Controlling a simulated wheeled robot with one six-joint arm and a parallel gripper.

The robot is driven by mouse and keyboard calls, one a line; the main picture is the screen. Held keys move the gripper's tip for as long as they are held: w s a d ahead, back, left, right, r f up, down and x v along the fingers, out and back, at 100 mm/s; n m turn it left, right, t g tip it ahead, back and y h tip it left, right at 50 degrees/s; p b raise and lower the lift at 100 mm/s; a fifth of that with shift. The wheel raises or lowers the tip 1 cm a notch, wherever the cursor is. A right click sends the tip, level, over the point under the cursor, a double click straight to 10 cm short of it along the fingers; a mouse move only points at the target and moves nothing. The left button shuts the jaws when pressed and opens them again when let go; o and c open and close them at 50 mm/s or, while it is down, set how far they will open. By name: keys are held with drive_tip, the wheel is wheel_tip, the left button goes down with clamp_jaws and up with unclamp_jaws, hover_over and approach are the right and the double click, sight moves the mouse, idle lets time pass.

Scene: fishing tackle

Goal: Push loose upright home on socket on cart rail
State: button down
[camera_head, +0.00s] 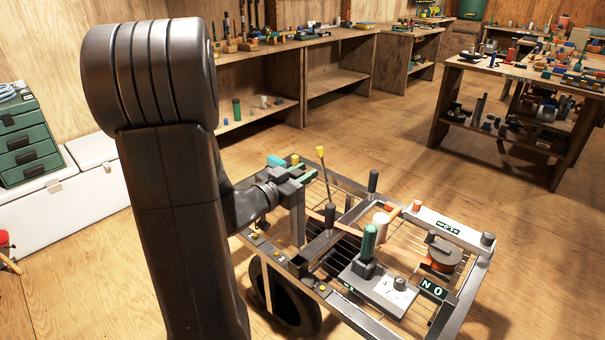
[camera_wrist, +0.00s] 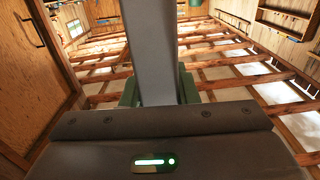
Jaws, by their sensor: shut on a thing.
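My gripper (camera_head: 289,168) has green fingers and is shut on a grey upright (camera_head: 297,222) at the left side of the cart. The upright stands about vertical below the fingers, and its lower end is close to the cart rail (camera_head: 258,241). Whether it is seated in its socket I cannot tell, because the socket is not clear. In the wrist view the same upright (camera_wrist: 150,40) shows as a broad grey bar between the two green fingers (camera_wrist: 159,90). Its gripped part is partly hidden by the gripper body.
The cart holds a dark green-handled tool (camera_head: 369,243) on a grey block, a white cylinder (camera_head: 381,228), an orange-and-dark reel (camera_head: 441,255) and several upright posts. A yellow-tipped rod (camera_head: 325,175) stands near the gripper. Open wooden floor (camera_head: 400,160) lies beyond the cart.

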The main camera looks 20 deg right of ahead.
drive_tip(key=shift+f+b, duration=2.3)
drive_tip(key=shift+f, duration=0.6)
wheel_tip(320, 180, down, 6)
drive_tip(key=b, duration=0.4)
drive_tip(key=shift+b, duration=0.35)
idle(1.5)
drive_tip(key=c, duration=1)
unclamp_jaws()
drive_tip(key=shift+c, duration=0.2)
drive_tip(key=p+v, duration=0.1)
drive_tip(key=v, duration=1.3)
drive_tip(key=shift+p, duration=0.35)
drive_tip(key=shift+d+f, duration=0.1)
drive_tip(key=shift+d, duration=0.05)
